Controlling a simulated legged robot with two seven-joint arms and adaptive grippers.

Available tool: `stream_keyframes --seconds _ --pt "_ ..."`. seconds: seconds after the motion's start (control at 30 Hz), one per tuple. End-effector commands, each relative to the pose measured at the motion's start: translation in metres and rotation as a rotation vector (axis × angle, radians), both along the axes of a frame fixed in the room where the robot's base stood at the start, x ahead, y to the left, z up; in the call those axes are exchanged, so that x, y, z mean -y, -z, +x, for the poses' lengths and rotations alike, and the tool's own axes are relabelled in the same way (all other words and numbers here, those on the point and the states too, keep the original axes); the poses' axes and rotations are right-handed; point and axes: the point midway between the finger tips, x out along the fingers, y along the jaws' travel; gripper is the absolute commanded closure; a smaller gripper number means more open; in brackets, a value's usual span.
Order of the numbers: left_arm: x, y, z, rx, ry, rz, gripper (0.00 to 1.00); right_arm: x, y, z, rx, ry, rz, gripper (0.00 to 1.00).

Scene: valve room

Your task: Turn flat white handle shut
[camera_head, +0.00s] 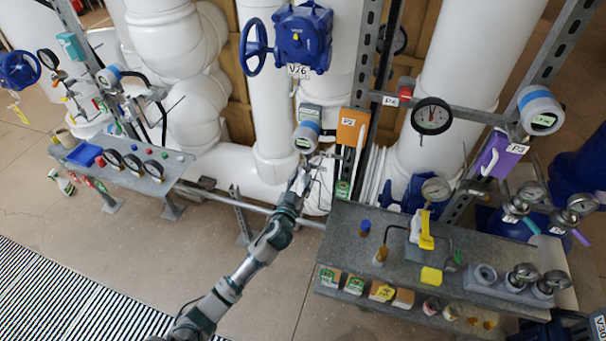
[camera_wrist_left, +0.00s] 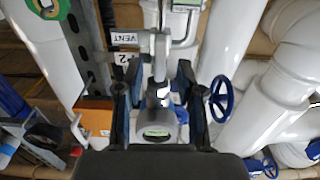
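My left gripper (camera_head: 306,176) reaches in front of the white pipes, just below a small blue-and-white transmitter (camera_head: 306,136). In the left wrist view its two dark fingers (camera_wrist_left: 155,88) stand wide apart. A pale grey flat handle-like piece (camera_wrist_left: 154,44) on a thin stem shows between and beyond the fingertips; contact is not visible. I cannot tell for sure whether it is the flat white handle. A round meter with a greenish display (camera_wrist_left: 156,126) sits between the fingers. Another white lever (camera_head: 360,136) is on the orange P2 box (camera_head: 348,128). My right gripper is not in view.
A metal strut (camera_head: 366,70) rises beside the P2 box. A grey bench (camera_head: 480,248) with gauges and small items stands at right, a smaller shelf (camera_head: 172,176) at left.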

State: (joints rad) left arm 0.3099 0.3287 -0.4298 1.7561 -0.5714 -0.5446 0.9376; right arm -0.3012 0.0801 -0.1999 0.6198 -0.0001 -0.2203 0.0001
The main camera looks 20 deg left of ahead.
Motion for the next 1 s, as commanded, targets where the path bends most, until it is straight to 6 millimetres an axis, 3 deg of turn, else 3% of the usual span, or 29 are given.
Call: stream_keyframes --seconds 0.2,0.53,0.7,1.0 --pt "0.001 0.0 0.023 0.0 0.0 0.001 0.62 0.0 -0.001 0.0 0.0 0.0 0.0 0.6" --pt "0.001 0.0 0.027 0.0 0.0 0.0 0.62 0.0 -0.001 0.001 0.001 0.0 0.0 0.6" --pt "0.001 0.0 0.027 0.0 0.0 0.0 1.0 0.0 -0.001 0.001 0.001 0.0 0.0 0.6" --pt "0.001 0.0 0.026 0.0 0.0 0.011 1.0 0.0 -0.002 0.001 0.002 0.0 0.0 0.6"
